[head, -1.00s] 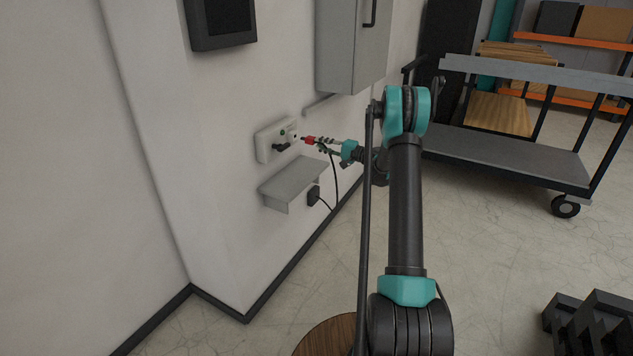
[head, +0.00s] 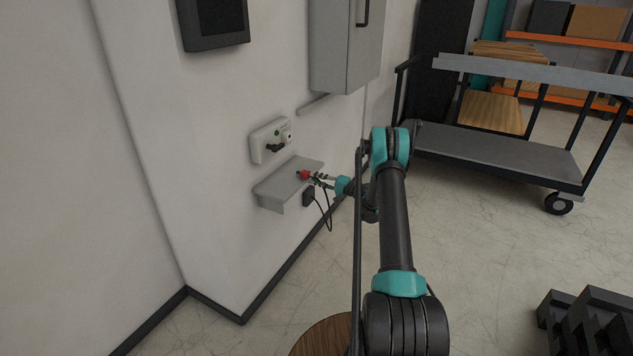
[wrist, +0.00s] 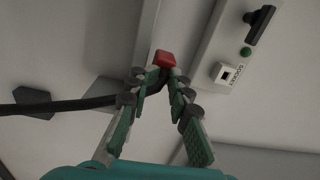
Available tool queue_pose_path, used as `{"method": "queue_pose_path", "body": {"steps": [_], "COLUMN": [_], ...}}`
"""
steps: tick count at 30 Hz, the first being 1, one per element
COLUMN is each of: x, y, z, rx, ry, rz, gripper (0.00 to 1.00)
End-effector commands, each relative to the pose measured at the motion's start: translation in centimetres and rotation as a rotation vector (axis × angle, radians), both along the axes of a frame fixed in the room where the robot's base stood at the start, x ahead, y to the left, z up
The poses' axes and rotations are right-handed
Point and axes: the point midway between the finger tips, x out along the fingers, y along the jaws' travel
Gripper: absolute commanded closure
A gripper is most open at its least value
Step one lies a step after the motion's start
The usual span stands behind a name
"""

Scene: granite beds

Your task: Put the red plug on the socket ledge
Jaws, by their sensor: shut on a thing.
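The red plug (head: 304,175) is held in my gripper (head: 316,178), low over the right part of the grey socket ledge (head: 272,190). From the head view I cannot tell whether the plug touches the ledge. In the wrist view the red plug (wrist: 165,59) sits between the fingertips of my gripper (wrist: 163,78), and a dark cable (wrist: 62,106) runs off to the left. The white socket box (head: 268,142) is on the wall above the ledge, with a black handle and a green button; it also shows in the wrist view (wrist: 226,72).
A grey cabinet (head: 345,45) and a dark panel (head: 214,22) hang above. A flat cart (head: 495,155) stands at the right. Open floor lies between.

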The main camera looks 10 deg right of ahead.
Motion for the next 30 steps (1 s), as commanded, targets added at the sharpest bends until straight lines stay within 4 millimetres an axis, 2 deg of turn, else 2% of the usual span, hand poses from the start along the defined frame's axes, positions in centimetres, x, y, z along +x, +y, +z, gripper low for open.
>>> {"method": "queue_pose_path", "body": {"steps": [2,7,8,15,25,30], "x": [0.0,0.0,0.0,0.0,-0.2,-1.2], "y": [0.0,0.0,0.0,0.0,-0.2,-1.9], "z": [-0.7,-0.7,-0.7,-0.7,-0.7,-0.7], "rx": [0.000,0.000,0.000,0.000,0.000,0.000], "ry": [0.000,0.000,0.000,0.000,0.000,0.000], "rz": [0.000,0.000,0.000,0.000,-0.001,-0.003], "gripper": [1.00,1.00,0.87,0.58,0.58,0.58]}}
